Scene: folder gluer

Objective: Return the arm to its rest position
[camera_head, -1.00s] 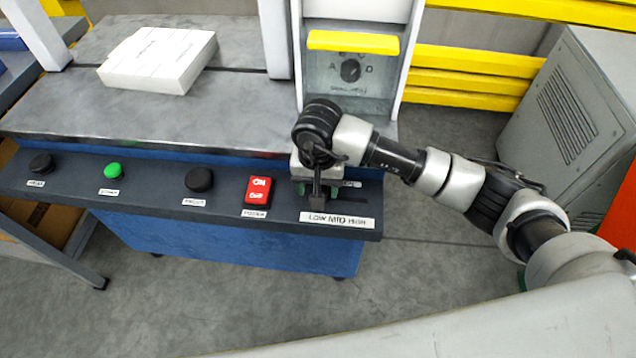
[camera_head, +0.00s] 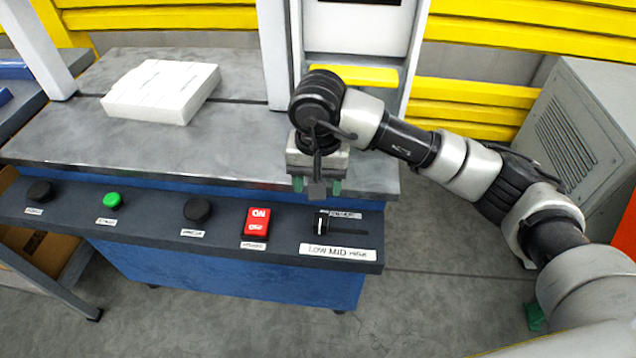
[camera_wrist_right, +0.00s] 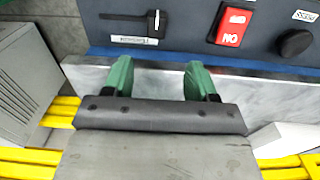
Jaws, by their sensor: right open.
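My right arm comes in from the right in the head view. My right gripper (camera_head: 317,187) points down above the front edge of the machine's grey top, behind the control panel (camera_head: 150,207). In the right wrist view its two green fingers (camera_wrist_right: 159,80) stand wide apart with nothing between them. The slider (camera_head: 321,221), with its LOW MID HIGH label, lies in front of the gripper, apart from it. Its knob is at the left end of the slot in the head view. The slider also shows in the right wrist view (camera_wrist_right: 154,20). My left gripper is not in view.
The panel carries a red ON switch (camera_head: 256,221), black knobs (camera_head: 197,209) and a green button (camera_head: 112,199). A white stack of boxes (camera_head: 162,91) lies on the machine top. A yellow bar (camera_head: 350,75) is behind my wrist. A grey cabinet (camera_head: 585,120) stands at right.

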